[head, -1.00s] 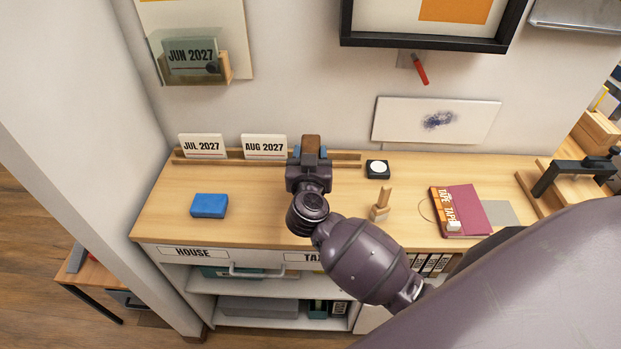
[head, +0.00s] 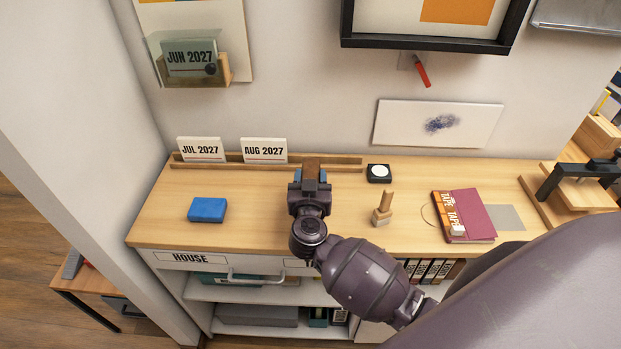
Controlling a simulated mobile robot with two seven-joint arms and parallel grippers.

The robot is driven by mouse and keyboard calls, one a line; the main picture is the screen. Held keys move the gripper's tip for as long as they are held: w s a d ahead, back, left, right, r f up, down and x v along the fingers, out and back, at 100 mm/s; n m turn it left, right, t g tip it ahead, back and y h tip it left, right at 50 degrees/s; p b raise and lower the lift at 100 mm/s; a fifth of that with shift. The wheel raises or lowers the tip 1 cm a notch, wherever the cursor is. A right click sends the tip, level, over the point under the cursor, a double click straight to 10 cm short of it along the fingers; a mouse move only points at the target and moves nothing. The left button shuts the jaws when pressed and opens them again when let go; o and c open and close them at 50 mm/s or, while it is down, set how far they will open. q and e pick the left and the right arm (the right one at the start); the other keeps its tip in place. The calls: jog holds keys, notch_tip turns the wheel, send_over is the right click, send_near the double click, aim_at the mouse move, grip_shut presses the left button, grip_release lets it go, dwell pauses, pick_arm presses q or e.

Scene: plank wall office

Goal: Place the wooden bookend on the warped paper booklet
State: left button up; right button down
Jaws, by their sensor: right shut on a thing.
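My right gripper (head: 311,179) is shut on a brown wooden piece (head: 312,164), which I take to be the wooden bookend. The gripper covers much of it, and it shows above the rear middle of the desk, in front of the wooden rail. A maroon booklet (head: 476,211) with an orange strip marked "TAPE" lies at the right of the desk; I take it to be the paper booklet. A small pale block sits on its lower part. The gripper is well to the left of the booklet. My left gripper is not in view.
A blue block (head: 207,210) lies at left. Calendar cards (head: 201,149) stand in the rail (head: 225,160). A black clamp (head: 578,175) is at far right.

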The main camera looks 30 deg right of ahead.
jog(key=shift+c, duration=2.4)
grip_release()
jog(key=shift+f, duration=0.15)
